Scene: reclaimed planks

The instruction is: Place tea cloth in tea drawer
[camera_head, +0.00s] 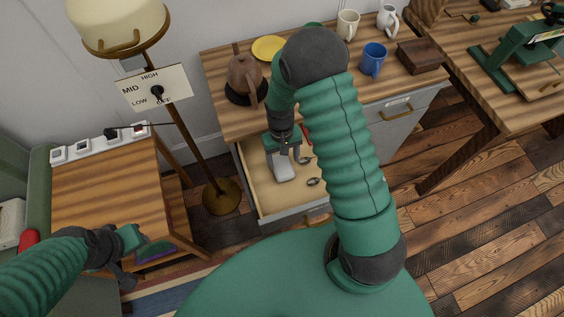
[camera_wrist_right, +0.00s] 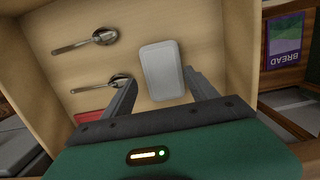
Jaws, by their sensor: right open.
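The open tea drawer (camera_head: 255,193) has a pale wooden inside; the right wrist view looks down into it (camera_wrist_right: 40,75). A pale grey, rounded rectangular item (camera_head: 284,174) lies on its floor, also in the wrist view (camera_wrist_right: 163,70); I cannot tell for sure that it is the tea cloth. My right gripper (camera_head: 285,156) is inside or just above the drawer. Its fingers (camera_wrist_right: 163,95) are apart, with the grey item between and beyond their tips, and they hold nothing. My left gripper (camera_head: 132,262) is low at the left, by the side table; its jaws are unclear.
Two spoons (camera_wrist_right: 88,42) (camera_wrist_right: 105,85) and a partly hidden red item (camera_wrist_right: 90,117) lie in the drawer. The countertop holds a brown teapot (camera_head: 243,78), a yellow plate (camera_head: 268,48), a blue mug (camera_head: 373,58) and a wooden box (camera_head: 421,55). A floor lamp (camera_head: 224,194) stands left of the drawer.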

